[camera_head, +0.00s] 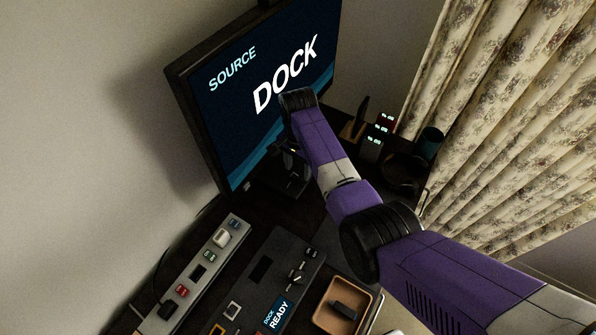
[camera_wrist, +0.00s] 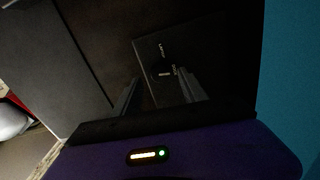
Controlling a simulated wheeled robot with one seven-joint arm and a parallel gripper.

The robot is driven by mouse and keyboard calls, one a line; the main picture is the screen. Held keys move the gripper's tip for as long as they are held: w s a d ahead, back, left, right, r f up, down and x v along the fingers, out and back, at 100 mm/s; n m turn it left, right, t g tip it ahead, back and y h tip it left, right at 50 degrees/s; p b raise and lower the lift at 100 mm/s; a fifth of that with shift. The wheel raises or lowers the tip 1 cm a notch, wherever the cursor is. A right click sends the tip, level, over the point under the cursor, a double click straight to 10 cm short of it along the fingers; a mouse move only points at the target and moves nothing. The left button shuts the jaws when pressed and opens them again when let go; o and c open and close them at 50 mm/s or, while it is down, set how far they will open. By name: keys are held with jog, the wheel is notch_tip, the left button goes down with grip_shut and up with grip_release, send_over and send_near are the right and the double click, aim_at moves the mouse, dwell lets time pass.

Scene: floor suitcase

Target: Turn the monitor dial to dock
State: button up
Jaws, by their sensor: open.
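The monitor (camera_head: 250,110) stands tilted in the head view, and its screen reads "SOURCE DOCK". In the wrist view a dark panel (camera_wrist: 205,42) carries small white labels, one of which seems to read "Laptop". A small dark round dial (camera_wrist: 160,68) with a pale mark sits beside the labels; the mark's exact setting is hard to read. My gripper (camera_wrist: 158,92) is open, with its two grey fingers on either side of the dial's line. Whether they touch the dial cannot be told. In the head view my arm hides part of the monitor's lower edge and the dial is not visible.
A dark dock unit with a "DOCK READY" display (camera_head: 278,313) lies on the desk in front. A power strip (camera_head: 195,275) is at left and a tan tray (camera_head: 345,306) at lower right. Small lit blocks (camera_head: 380,130) and a dark cup (camera_head: 430,142) stand near the curtain (camera_head: 505,120).

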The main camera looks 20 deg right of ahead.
aim_at(298, 176)
notch_tip(298, 176, up, 5)
jog(key=shift+f, duration=0.1)
dwell(0.7)
